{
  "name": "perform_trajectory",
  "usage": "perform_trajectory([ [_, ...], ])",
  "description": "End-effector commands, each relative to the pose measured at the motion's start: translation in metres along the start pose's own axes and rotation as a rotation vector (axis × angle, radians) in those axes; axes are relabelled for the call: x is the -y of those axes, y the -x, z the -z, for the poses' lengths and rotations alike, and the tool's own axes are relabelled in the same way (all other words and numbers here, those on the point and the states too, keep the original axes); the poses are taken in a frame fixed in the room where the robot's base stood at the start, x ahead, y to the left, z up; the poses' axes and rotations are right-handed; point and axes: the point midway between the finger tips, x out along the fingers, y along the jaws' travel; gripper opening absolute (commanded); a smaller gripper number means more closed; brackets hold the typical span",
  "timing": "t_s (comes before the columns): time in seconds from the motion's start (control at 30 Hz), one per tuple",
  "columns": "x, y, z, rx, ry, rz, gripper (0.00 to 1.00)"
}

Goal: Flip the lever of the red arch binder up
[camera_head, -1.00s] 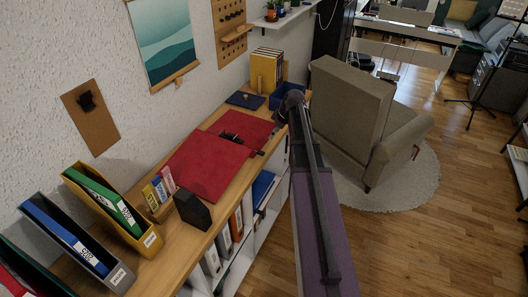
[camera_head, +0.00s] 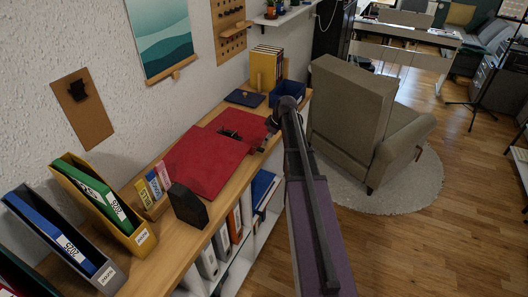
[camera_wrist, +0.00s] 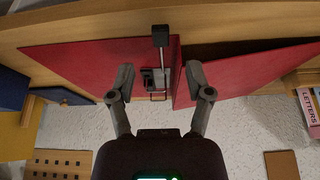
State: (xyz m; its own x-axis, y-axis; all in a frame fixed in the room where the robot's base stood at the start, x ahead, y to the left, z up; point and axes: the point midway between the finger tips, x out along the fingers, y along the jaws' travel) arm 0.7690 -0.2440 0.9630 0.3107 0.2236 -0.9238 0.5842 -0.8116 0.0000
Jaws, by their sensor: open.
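The red arch binder (camera_head: 196,168) lies open on the wooden shelf top, its two red covers spread. Its dark ring mechanism (camera_head: 229,134) shows between them. In the wrist view the red covers (camera_wrist: 95,58) lie on both sides of the metal mechanism (camera_wrist: 153,80). The lever (camera_wrist: 160,37) is a thin metal bar with a black end, extending toward the top of the picture. My gripper (camera_wrist: 159,74) is open, its fingers on either side of the mechanism. No contact with the lever is visible. In the head view my wrist partly hides the binder's right side.
A black box (camera_head: 187,205) stands close to the binder's near edge. A yellow file holder (camera_head: 113,212) is farther left, and a blue tray (camera_head: 288,93) is at the far end. A beige armchair (camera_head: 350,110) stands to the right of the shelf.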

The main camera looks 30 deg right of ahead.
Motion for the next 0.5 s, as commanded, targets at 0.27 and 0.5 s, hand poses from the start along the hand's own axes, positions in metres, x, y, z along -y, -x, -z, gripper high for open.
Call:
perform_trajectory([
  [0.27,0.0,-0.028,-0.001,0.0,0.001,0.0,0.66],
  [0.5,0.0,-0.047,-0.001,0.0,0.002,0.0,0.66],
])
